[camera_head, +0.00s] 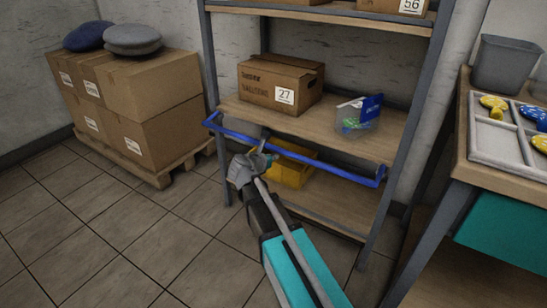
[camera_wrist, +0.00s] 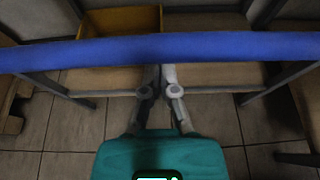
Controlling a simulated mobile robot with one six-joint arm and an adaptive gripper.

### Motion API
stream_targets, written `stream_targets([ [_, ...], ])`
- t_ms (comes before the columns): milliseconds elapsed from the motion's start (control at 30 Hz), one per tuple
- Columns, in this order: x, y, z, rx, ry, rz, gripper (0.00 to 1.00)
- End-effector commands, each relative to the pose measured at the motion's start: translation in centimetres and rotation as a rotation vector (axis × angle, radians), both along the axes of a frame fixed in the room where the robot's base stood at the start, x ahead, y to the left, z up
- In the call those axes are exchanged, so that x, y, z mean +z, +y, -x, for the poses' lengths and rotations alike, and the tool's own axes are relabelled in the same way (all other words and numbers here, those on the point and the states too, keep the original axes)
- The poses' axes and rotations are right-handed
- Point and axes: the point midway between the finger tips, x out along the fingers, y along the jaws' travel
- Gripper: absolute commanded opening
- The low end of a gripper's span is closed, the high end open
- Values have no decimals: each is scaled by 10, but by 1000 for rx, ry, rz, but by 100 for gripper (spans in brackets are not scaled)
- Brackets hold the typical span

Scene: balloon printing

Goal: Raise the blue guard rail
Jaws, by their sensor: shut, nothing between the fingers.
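The blue guard rail (camera_head: 340,171) runs across the front of the shelf rack, just below the middle shelf's front edge, with bent ends at both posts. In the wrist view the rail (camera_wrist: 240,46) crosses the whole picture as a wide blue bar. My gripper (camera_head: 266,152) is at the left-middle part of the rail, close against it. In the wrist view my gripper's fingers (camera_wrist: 160,74) are together and empty. Their tips pass behind the rail and are hidden by it. I cannot tell whether they touch the rail.
A cardboard box (camera_head: 281,85) and a clear packet (camera_head: 358,115) sit on the middle shelf (camera_head: 312,124). A yellow bin (camera_head: 290,168) stands on the lower shelf behind my gripper. Stacked boxes (camera_head: 150,105) stand left, a worktable (camera_head: 500,172) right. The floor at left is clear.

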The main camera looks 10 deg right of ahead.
Motion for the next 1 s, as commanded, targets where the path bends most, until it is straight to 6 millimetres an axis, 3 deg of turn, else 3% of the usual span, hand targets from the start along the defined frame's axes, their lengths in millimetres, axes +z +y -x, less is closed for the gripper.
stream_targets([
  [500,2,1,0,1,0,-1,0],
  [1000,7,14,1,17,34,-34,0],
])
